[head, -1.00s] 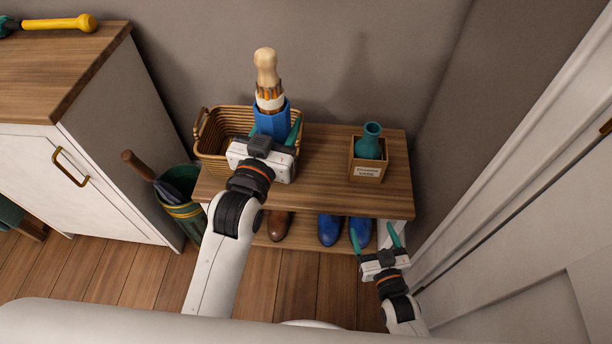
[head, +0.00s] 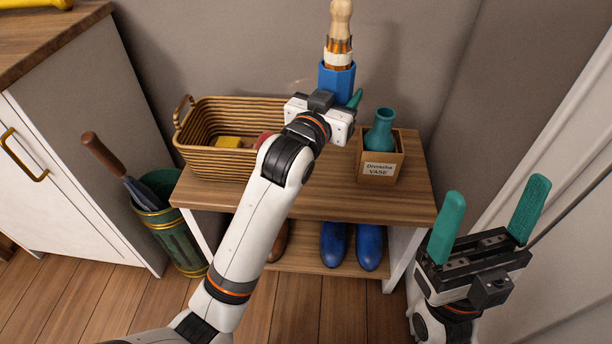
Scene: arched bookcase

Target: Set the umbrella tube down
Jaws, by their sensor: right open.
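The blue umbrella tube (head: 337,82) stands upright at the back of the wooden bench, between the basket and the vase box. A folded umbrella with a pale wooden handle (head: 341,18) sticks up out of it. My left gripper (head: 339,98) is around the tube from the front, with one teal finger showing on its right side. The tube's lower end is hidden behind this gripper, so I cannot tell whether it touches the bench top (head: 320,195). My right gripper (head: 493,200) is open and empty, in front of the bench's right end.
A wicker basket (head: 215,160) with a yellow item sits on the bench's left. A labelled box (head: 380,170) holding a teal vase (head: 379,130) stands right. Blue boots (head: 335,245) are on the lower shelf. A green umbrella stand (head: 172,235) stands left. The bench's front middle is clear.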

